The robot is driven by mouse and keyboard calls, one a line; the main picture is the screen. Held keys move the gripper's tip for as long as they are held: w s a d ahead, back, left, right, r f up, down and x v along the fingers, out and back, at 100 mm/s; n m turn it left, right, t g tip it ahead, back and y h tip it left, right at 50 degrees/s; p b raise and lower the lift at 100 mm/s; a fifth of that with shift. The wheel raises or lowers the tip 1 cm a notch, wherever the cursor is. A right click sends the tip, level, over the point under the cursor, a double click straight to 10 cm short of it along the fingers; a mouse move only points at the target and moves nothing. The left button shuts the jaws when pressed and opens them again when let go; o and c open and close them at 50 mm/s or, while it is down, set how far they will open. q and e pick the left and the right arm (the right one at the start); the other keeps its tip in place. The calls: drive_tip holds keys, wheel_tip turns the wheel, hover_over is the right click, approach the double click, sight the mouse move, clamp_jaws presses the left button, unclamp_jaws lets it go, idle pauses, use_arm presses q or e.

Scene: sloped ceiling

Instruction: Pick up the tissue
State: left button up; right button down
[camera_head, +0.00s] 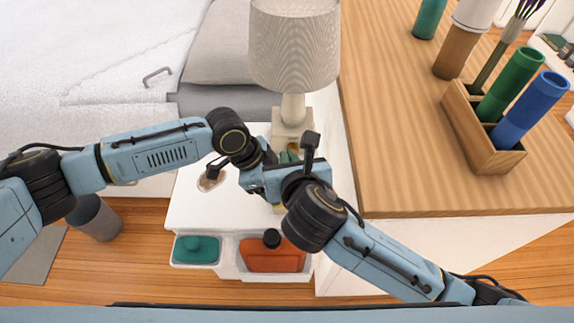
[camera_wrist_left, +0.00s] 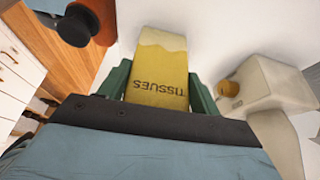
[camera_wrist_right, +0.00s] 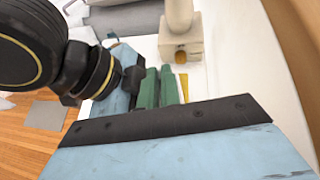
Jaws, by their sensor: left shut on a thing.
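The tissue pack (camera_wrist_left: 158,72) is yellow with a pale top and the word TISSUES on its face. In the left wrist view it sits between the green fingers of my left gripper (camera_wrist_left: 160,85), which is shut on it. A thin yellow strip of the pack (camera_wrist_right: 183,86) shows in the right wrist view. My right gripper (camera_wrist_right: 158,86) has its two green fingers close together, with nothing seen between them, just left of the yellow strip. In the head view both grippers (camera_head: 290,155) crowd together above the white nightstand (camera_head: 200,215), and the arms mostly hide the pack.
A lamp (camera_head: 294,55) stands at the nightstand's back, close to the grippers. Front bins hold a green object (camera_head: 196,249) and an orange bottle (camera_head: 270,257). A wooden desktop (camera_head: 400,150) with a pen holder (camera_head: 490,150) is at right, a bed (camera_head: 90,60) at left.

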wheel_tip(320, 180, up, 10)
idle(0.6)
use_arm(q)
drive_tip(key=o, duration=1.1)
drive_tip(key=shift+o, duration=0.2)
drive_tip(key=shift+r, duration=0.1)
drive_tip(key=v, duration=1.1)
drive_tip(key=shift+a+r, duration=0.25)
drive_tip(key=shift+r, duration=0.1)
drive_tip(key=shift+s, duration=0.1)
